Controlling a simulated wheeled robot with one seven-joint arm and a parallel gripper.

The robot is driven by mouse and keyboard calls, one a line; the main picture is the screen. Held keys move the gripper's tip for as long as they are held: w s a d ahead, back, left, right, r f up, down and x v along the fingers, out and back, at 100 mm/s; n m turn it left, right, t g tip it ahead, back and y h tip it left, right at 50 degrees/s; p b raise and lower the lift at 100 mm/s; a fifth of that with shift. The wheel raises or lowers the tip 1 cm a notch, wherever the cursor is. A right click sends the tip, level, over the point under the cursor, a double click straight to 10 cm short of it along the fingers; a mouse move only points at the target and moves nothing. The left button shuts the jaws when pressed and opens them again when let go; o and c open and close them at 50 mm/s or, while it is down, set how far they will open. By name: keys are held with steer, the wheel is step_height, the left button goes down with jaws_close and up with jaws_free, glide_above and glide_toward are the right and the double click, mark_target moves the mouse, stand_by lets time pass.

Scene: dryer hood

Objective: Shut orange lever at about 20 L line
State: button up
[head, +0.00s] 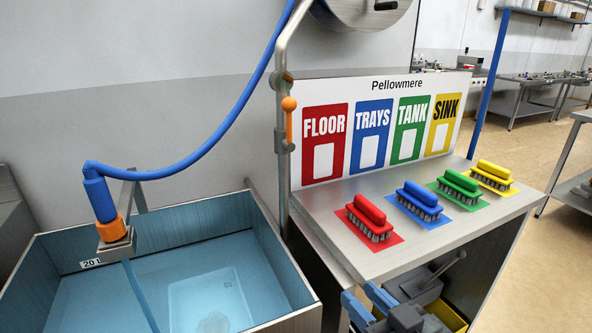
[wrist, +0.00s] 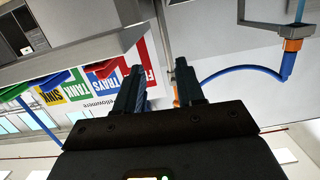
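The orange lever (head: 289,118) with a round knob sits upright on the grey standpipe (head: 283,165), left of the sign board. In the wrist view a bit of orange shows beside the right finger, mostly hidden. A blue hose (head: 190,160) runs from the pipe to an orange-collared outlet (head: 111,229). A stream (head: 139,295) falls from it into the tank (head: 290,322). Bluish water covers the tank floor, its surface close to the 20 L label (head: 90,263); the exact level is hard to tell. My gripper (head: 368,302) is open and empty, low and right of the lever; its spread fingers show in the wrist view (wrist: 160,88).
A steel bench (head: 335,215) right of the pipe holds red (head: 369,218), blue (head: 418,201), green (head: 459,186) and yellow (head: 492,176) brushes. The sign board (head: 380,90) stands behind them. Open air lies in front of the lever.

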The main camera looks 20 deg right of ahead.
steer(key=w+d+r+n+t+y, duration=0.1)
steer(key=w+r, duration=0.9)
steer(key=w, duration=0.2)
steer(key=n+y, duration=0.2)
glide_toward(291, 122)
steer(key=shift+w+a+f+p, duration=0.1)
steer(key=shift+w+a+p, duration=0.2)
steer(key=shift+w, duration=1.05)
steer(key=shift+w+a+p, duration=0.15)
steer(key=shift+w+p, duration=0.1)
steer(key=shift+w, duration=1.1)
steer(key=shift+w+a+f+p, duration=0.1)
steer(key=shift+w+a+p, duration=0.2)
steer(key=shift+w, duration=1)
steer(key=shift+c, duration=0.3)
jaws_close()
